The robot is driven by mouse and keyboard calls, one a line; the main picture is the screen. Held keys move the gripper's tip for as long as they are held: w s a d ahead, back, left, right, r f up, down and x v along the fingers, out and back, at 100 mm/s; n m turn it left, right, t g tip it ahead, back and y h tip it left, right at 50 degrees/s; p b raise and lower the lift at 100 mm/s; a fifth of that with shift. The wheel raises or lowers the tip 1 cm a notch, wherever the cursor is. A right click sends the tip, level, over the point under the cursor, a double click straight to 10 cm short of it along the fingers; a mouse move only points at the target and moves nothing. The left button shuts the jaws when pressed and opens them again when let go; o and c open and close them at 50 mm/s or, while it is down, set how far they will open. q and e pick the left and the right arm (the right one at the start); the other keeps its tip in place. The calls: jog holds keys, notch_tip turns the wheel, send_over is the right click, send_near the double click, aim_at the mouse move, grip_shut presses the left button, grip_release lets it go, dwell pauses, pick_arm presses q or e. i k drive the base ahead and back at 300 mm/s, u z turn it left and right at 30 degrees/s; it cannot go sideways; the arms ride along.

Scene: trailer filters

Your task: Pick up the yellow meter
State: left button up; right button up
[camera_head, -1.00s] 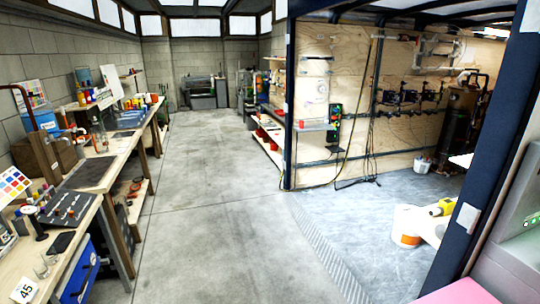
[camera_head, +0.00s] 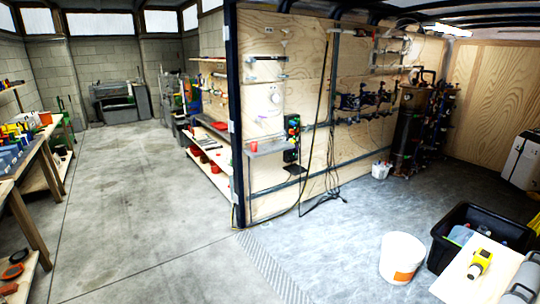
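The yellow meter (camera_head: 479,263) lies on a small pale tabletop (camera_head: 462,284) at the lower right of the head view. It has a yellow body and a pale end toward the lower left. Nothing of mine touches it. Neither of my grippers shows in the view.
A white bucket (camera_head: 401,258) stands on the trailer floor left of the tabletop. A black bin (camera_head: 440,250) with items stands behind it, and a grey cylinder lies at the right edge. The grey floor in the middle is clear.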

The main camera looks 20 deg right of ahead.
aim_at(482, 259)
jog(key=z, duration=0.35)
jog(key=i, duration=1.5)
jog(key=z, duration=1.7)
jog(key=i, duration=1)
jog(key=z, duration=1.1)
